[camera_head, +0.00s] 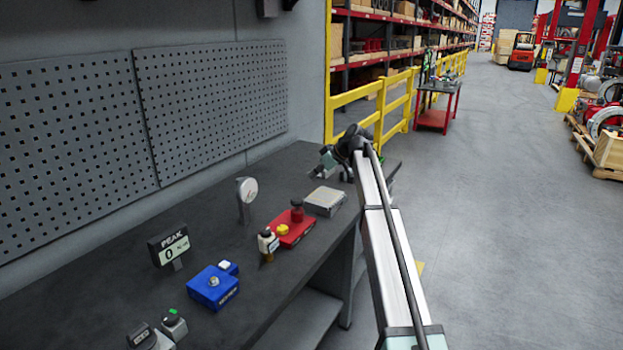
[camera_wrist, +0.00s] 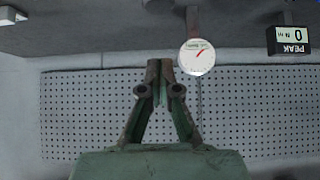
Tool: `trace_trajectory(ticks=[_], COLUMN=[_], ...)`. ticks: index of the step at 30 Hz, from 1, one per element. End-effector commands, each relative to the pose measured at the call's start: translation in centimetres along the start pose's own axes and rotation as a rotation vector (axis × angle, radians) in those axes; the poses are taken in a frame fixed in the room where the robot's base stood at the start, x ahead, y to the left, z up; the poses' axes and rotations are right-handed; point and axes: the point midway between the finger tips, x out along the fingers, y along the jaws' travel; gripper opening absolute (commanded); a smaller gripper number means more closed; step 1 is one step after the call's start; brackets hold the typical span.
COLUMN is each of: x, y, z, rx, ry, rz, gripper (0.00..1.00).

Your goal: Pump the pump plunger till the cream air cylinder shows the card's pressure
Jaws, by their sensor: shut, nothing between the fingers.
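A red unit (camera_head: 291,232) lies on the bench with an upright dark-red knobbed part (camera_head: 297,211), which looks like the pump plunger, and a yellow button (camera_head: 283,230). A small cream cylinder (camera_head: 265,238) stands at its left end with a small white label; its writing is too small to read. A round dial on a stand (camera_head: 247,190) is behind it; the dial also shows in the wrist view (camera_wrist: 197,57) with a red needle, its numbers unreadable. My gripper (camera_head: 318,173) is above the far end of the bench, apart from the pump. Its fingers (camera_wrist: 160,68) are together and empty.
A grey flat box (camera_head: 324,201) sits below my gripper. A blue box (camera_head: 213,286), a PEAK display reading 0 (camera_head: 169,247) and a green-topped box (camera_head: 173,324) stand nearer on the dark bench (camera_head: 110,285). A pegboard (camera_head: 215,100) lines the wall.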

Motion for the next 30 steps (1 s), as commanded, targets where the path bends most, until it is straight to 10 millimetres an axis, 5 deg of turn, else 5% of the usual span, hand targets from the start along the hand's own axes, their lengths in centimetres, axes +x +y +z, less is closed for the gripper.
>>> trace_trajectory(ticks=[14,21,30], x=[8.7,10.5,11.2], y=[0.0,-0.1,0.0], z=[-0.2,2.1,2.8], rx=[0.001,0.001,0.0], ry=[-0.001,0.0,0.0], rz=[-0.001,0.0,0.0], gripper=[0.0,0.0,0.0])
